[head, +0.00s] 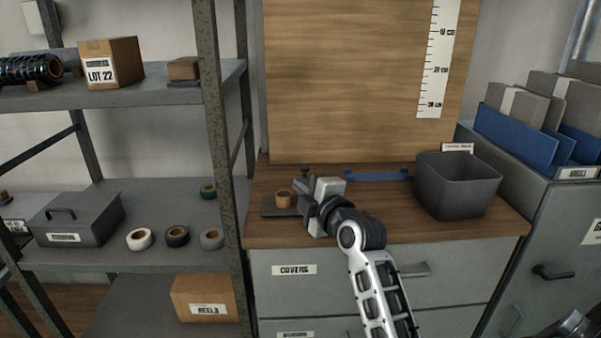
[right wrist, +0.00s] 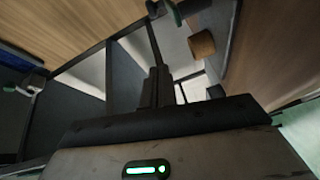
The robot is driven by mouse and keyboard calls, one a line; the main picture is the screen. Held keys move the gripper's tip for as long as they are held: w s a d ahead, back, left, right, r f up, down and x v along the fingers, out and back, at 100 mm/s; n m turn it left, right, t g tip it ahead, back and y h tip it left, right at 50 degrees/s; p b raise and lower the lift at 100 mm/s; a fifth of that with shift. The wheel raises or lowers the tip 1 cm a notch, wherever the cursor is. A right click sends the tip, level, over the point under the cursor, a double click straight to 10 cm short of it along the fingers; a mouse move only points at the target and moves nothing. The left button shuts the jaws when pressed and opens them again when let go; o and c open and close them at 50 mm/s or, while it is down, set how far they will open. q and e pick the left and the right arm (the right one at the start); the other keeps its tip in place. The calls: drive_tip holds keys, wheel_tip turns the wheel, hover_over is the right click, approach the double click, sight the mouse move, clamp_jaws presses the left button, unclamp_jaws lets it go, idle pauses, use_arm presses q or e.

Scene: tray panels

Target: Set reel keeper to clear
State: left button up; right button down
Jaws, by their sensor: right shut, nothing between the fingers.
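My right gripper (head: 304,193) is shut and empty over the left part of the wooden counter. Its dark closed fingers show in the right wrist view (right wrist: 157,88). A small brown reel (head: 283,199) stands on a dark flat base (head: 270,208), just left of the gripper. My left gripper is not in view.
A grey open bin (head: 457,190) stands on the right of the counter (head: 390,222). A blue strip (head: 380,176) lies at the back, by an upright wooden board (head: 345,80). A steel shelf post (head: 218,130) rises on the left. Tape rolls (head: 177,236) sit on the shelf.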

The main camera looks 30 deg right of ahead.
hover_over(290, 205)
drive_tip(key=shift+w+d+f, duration=0.15)
drive_tip(key=shift+w, duration=0.1)
drive_tip(key=shift+w+d+f, duration=0.15)
drive_tip(key=shift+d, duration=0.5)
drive_tip(key=shift+w+d+f, duration=0.1)
drive_tip(key=shift+d+f, duration=0.1)
drive_tip(key=shift+d, duration=0.45)
drive_tip(key=shift+w+d+f, duration=0.15)
drive_tip(key=shift+d, duration=0.5)
